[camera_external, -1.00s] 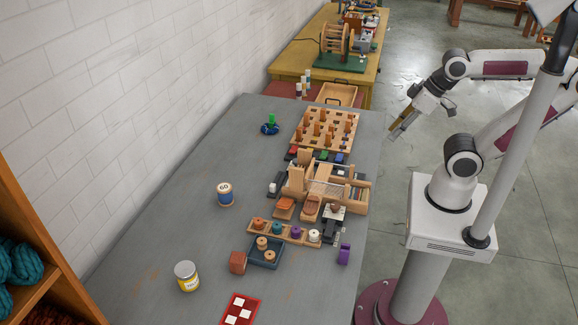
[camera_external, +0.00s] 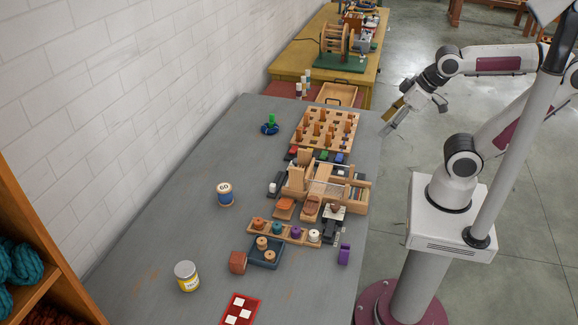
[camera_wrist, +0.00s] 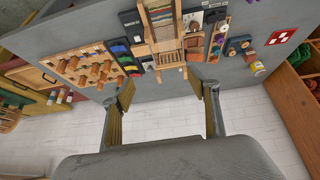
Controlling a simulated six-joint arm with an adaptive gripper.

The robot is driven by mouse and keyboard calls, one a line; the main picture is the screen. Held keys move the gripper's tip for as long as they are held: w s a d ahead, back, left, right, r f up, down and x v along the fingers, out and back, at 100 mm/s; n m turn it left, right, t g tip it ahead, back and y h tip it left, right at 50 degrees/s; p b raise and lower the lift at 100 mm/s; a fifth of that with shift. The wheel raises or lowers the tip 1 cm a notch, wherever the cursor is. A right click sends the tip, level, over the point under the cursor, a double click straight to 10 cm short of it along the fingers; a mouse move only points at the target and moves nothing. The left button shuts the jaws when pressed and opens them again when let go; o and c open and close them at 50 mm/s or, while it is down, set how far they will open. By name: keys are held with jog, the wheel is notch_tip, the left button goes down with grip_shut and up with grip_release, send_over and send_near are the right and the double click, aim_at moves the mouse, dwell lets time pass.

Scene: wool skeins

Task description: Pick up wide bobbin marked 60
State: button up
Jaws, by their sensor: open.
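The wide bobbin marked 60 (camera_external: 225,197) stands upright on the grey table, left of the wooden loom, with a blue band and a pale top bearing the number. I cannot make it out in the wrist view; a finger may hide it. My gripper (camera_external: 390,121) is raised beside the table's right edge, well apart from the bobbin. In the wrist view my gripper (camera_wrist: 168,92) is open, with nothing between its fingers.
A wooden loom (camera_external: 325,185) and a peg board (camera_external: 325,128) stand between my gripper and the bobbin. A blue tray (camera_external: 265,252) with spools and a yellow-labelled tin (camera_external: 186,276) are nearer the front. Bare table surrounds the bobbin.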

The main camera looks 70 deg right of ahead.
jog(key=w+d+r+n+t, duration=0.1)
jog(key=w+d+n+t, duration=0.15)
jog(key=w, duration=1.75)
jog(key=w+d+r+n+t, duration=0.1)
jog(key=w+t, duration=0.2)
jog(key=w, duration=1.6)
jog(key=w+a+f+n+y, duration=0.4)
jog(key=w+a+f+y, duration=0.15)
jog(key=w+f, duration=0.5)
jog(key=a+f+n+g+y, duration=0.1)
jog(key=a+f, duration=0.1)
jog(key=f, duration=0.3)
jog(key=s+a+f+g+y, duration=0.1)
jog(key=a+f+y, duration=0.1)
jog(key=f, duration=0.4)
jog(key=s+a+f+n+g+y, duration=0.1)
jog(key=a+f+y, duration=0.1)
jog(key=f, duration=0.4)
jog(key=shift+a+n, duration=0.35)
jog(key=shift+a, duration=0.1)
jog(key=shift+s+a+f+y, duration=0.15)
jog(key=shift+s+f+y, duration=0.1)
jog(key=shift+y, duration=0.2)
jog(key=shift+w, duration=0.1)
